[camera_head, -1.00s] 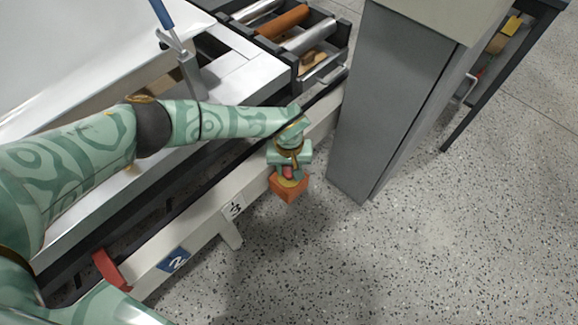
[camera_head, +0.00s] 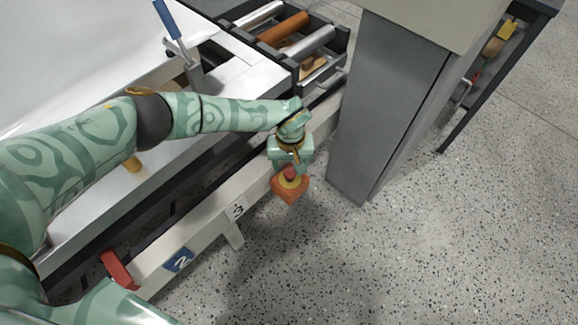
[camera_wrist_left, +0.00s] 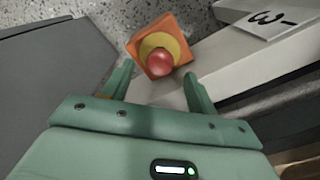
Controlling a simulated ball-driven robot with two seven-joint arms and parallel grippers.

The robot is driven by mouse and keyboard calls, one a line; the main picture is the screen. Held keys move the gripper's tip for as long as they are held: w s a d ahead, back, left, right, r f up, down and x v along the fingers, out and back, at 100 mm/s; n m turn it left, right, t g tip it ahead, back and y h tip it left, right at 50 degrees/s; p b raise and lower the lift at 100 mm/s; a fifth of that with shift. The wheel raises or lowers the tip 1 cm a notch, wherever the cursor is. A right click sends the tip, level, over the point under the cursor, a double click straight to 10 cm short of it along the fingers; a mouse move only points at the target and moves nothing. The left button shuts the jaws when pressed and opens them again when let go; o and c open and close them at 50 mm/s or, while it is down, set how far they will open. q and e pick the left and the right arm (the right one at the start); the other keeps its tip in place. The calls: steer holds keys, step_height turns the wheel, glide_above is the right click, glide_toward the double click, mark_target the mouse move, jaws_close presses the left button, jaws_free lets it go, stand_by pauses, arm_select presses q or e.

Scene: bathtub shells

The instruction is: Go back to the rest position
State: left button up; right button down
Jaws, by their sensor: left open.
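My left arm reaches in from the left in the head view. Its gripper (camera_head: 291,162) hangs over the floor side of the white rail and is open with nothing between its fingers. Just beyond the fingertips is an orange box with a yellow ring and a red push button (camera_head: 291,187), fixed by the rail. In the left wrist view, my two green fingers (camera_wrist_left: 158,70) stand apart, and the red button (camera_wrist_left: 161,61) shows between and beyond their tips. My right gripper is not in view.
The white rail (camera_head: 205,236) carries number plates and a red piece (camera_head: 117,270). A grey pillar (camera_head: 385,100) stands close to the right of my gripper. Behind it is a roller rack (camera_head: 315,42). A blue-handled lever (camera_head: 170,20) rises near the white tub. Speckled floor lies open at front right.

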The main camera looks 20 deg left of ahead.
arm_select(q)
step_height(320, 180, up, 3)
steer(key=shift+r+p, duration=0.2)
steer(key=shift+p, duration=0.5)
steer(key=shift+f, duration=0.1)
